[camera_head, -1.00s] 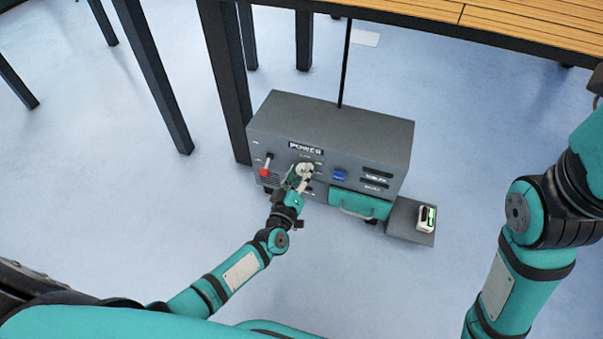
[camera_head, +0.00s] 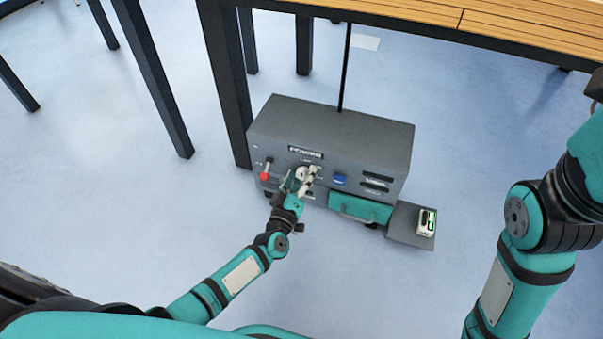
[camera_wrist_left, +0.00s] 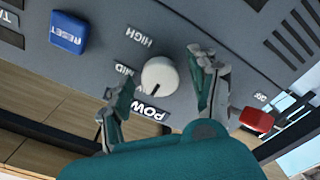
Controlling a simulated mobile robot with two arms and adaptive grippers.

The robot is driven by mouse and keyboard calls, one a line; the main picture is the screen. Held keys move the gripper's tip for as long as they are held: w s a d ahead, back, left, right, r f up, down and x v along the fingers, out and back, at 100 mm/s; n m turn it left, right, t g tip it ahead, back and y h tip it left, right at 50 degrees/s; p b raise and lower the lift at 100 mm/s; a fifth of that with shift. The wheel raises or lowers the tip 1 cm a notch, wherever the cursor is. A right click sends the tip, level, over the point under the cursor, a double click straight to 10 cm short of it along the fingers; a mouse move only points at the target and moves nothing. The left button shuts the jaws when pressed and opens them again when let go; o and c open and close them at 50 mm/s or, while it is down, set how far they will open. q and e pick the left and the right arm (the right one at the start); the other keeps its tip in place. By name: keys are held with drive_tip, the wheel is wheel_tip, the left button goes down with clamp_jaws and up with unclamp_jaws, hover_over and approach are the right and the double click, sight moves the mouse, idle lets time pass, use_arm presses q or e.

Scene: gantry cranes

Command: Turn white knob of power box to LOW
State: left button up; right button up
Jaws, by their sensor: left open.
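The power box (camera_head: 345,125) is a dark grey cabinet on the floor, partly under a table. Its white knob (camera_head: 301,173) is on the front panel, partly covered by my left gripper (camera_head: 303,180). In the left wrist view the knob (camera_wrist_left: 158,76) is between the two spread fingers of my left gripper (camera_wrist_left: 164,72), with visible gaps on both sides. A dark mark on the knob faces the POWER label. HIGH and MID labels are readable beside it; I cannot read a LOW label. My right arm shows at the right, but its gripper is out of view.
A red-tipped switch (camera_head: 265,175) is left of the knob and a blue RESET button (camera_head: 339,179) right of it. A teal drawer (camera_head: 360,206) is below. A small device lies on a grey plate (camera_head: 400,226). Table legs (camera_head: 226,90) stand behind; the front floor is clear.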

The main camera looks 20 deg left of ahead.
use_arm(q)
wheel_tip(320, 180, up, 10)
idle(0.4)
drive_tip(key=shift+f, duration=0.1)
